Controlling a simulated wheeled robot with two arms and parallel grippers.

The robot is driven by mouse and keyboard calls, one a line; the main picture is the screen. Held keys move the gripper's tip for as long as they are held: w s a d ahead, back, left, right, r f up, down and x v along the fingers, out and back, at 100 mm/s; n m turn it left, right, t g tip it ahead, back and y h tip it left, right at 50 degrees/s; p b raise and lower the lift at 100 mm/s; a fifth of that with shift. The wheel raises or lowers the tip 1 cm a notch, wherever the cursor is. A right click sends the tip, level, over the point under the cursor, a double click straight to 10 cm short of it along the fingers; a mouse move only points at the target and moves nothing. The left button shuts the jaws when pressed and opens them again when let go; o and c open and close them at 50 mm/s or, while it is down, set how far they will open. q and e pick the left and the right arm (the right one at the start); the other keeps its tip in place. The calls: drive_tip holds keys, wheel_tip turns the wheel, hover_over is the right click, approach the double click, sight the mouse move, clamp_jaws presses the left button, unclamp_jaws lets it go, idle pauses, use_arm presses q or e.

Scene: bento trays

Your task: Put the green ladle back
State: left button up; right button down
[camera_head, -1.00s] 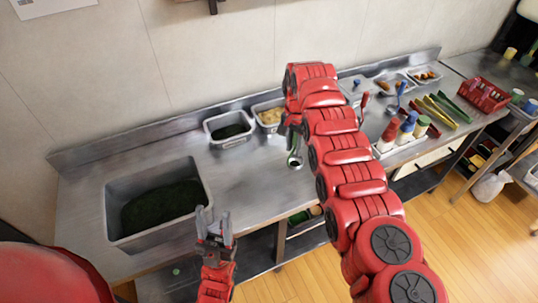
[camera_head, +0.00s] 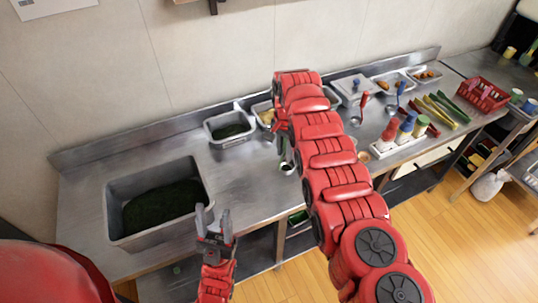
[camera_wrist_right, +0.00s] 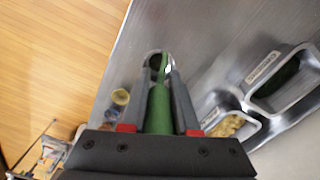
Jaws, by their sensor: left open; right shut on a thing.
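The green ladle (camera_head: 287,167) hangs from my right gripper (camera_head: 281,138) above the middle of the steel counter. In the right wrist view its green handle (camera_wrist_right: 158,112) lies between the two grey fingers, which are shut on it. Its metal bowl (camera_wrist_right: 156,62) shows beyond the fingertips. In the head view my right forearm hides part of the counter behind it. My left gripper (camera_head: 213,213) is open and empty, near the front right corner of the large bin of dark green food (camera_head: 113,213).
A small tray of dark green food (camera_head: 212,134) and a tray of yellowish food (camera_head: 258,110) stand along the wall. A red-handled ladle (camera_head: 361,107), a blue-handled ladle (camera_head: 399,93), bottles, tongs and a red basket (camera_head: 482,95) lie to the right.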

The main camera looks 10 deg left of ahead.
drive_tip(key=shift+s+a+f, duration=0.15)
drive_tip(key=shift+s+a, duration=0.05)
drive_tip(key=shift+a, duration=0.05)
drive_tip(key=shift+a+f+m, duration=0.2)
drive_tip(key=shift+a+m, duration=0.1)
drive_tip(key=shift+a, duration=0.05)
drive_tip(key=shift+s+a, duration=0.1)
drive_tip(key=shift+f, duration=0.1)
drive_tip(key=shift+s+a+f+p, duration=0.1)
drive_tip(key=shift+s+a+p, duration=0.05)
drive_tip(key=shift+s+p, duration=0.15)
drive_tip(key=shift+s, duration=0.1)
drive_tip(key=shift+a+f, duration=0.3)
drive_tip(key=shift+a, duration=0.1)
